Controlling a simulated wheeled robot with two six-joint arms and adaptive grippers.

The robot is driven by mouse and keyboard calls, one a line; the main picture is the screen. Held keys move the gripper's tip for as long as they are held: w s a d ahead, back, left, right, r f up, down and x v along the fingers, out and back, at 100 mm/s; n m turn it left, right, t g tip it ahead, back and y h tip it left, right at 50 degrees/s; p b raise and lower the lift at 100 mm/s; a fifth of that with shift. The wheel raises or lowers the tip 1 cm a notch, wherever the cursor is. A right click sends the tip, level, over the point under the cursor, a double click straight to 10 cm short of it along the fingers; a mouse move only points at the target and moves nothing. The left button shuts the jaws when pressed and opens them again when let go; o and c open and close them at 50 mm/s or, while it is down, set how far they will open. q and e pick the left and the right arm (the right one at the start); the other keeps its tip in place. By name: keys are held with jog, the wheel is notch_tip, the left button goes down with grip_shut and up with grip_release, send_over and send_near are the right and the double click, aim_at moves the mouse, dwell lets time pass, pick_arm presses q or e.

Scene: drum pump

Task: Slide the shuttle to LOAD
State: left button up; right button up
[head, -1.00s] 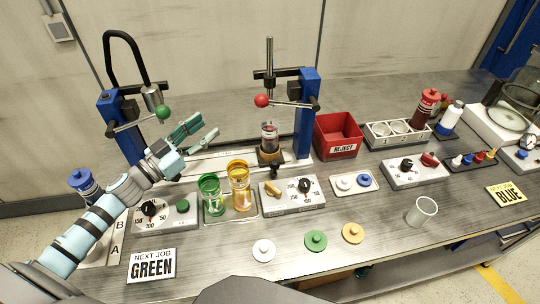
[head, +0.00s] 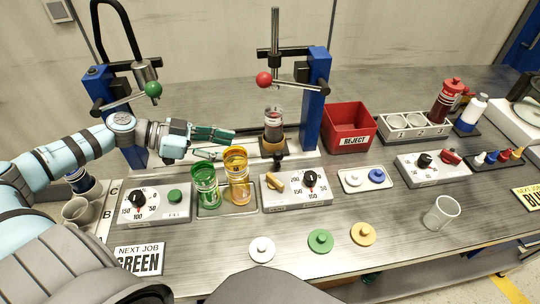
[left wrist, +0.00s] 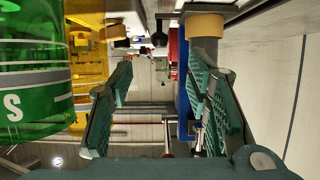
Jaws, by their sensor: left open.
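The shuttle (head: 273,148) sits on the pale rail under the right-hand press, carrying a clear cup (head: 273,124) with dark contents in an orange-brown collar. A black knob (head: 278,160) stands at its front. In the left wrist view, which is upside down, the collar (left wrist: 204,25) is at the upper right and the knob (left wrist: 159,39) at the top middle. My left gripper (head: 226,143) is open and empty, left of the shuttle and apart from it, fingers pointing right. It also shows in the left wrist view (left wrist: 162,100). No LOAD label is readable. My right gripper is out of view.
Green (head: 205,187) and amber (head: 238,180) tumblers stand in a tray just in front of my left gripper. A dial box (head: 297,189) lies in front of the shuttle. The blue press post (head: 312,100) and red REJECT bin (head: 349,128) are to its right.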

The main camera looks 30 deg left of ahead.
aim_at(269, 154)
pick_arm(q)
jog(key=b+x, duration=0.2)
jog(key=x, duration=1)
jog(key=shift+d, duration=0.1)
grip_shut()
